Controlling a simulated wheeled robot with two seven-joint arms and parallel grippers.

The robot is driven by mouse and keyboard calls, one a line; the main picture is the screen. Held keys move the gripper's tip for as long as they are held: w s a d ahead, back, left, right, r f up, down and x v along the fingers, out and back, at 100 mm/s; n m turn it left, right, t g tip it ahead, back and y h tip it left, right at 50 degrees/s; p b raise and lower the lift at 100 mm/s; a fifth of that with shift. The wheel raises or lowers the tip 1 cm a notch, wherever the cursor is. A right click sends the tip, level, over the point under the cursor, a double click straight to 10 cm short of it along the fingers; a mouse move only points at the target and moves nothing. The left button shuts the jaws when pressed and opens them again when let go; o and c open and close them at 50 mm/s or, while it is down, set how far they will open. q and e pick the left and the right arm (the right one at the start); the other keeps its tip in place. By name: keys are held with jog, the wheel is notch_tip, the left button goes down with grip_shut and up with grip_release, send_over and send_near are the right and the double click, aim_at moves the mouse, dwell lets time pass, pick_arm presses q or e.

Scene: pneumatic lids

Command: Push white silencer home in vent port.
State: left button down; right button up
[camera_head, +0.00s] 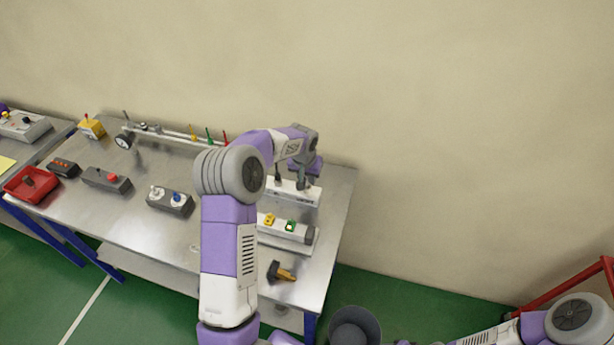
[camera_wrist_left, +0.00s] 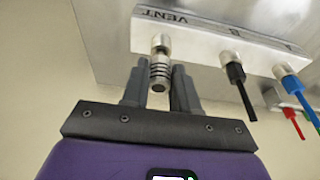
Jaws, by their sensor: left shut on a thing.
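The silencer (camera_wrist_left: 160,61), a small ribbed pale metallic cylinder, is between the fingers of my left gripper (camera_wrist_left: 159,78) in the left wrist view. My left gripper is shut on it. The silencer's upper end is at the underside of the white port block (camera_wrist_left: 215,47), below the word VENT. I cannot tell how deep it sits in the port. In the head view my left gripper (camera_head: 303,184) is at the white block (camera_head: 285,194) at the table's back right; the silencer cannot be made out there.
Black (camera_wrist_left: 234,75) and blue (camera_wrist_left: 290,80) tubes are plugged beside the silencer. On the metal table (camera_head: 150,230) stand a unit with yellow and green parts (camera_head: 285,229), a mallet-like tool (camera_head: 281,272), a switch box (camera_head: 171,201) and a red tray (camera_head: 30,185). A wall rises behind.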

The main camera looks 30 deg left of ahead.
pick_arm(q)
jog(key=shift+f+b, duration=0.6)
jog(key=shift+f, duration=0.2)
jog(key=c, duration=0.8)
grip_release()
jog(key=shift+p+v, duration=1.8)
jog(key=shift+v, duration=1.75)
jog(key=v, duration=0.7)
jog(key=shift+d+r, duration=0.1)
jog(key=shift+r, duration=0.15)
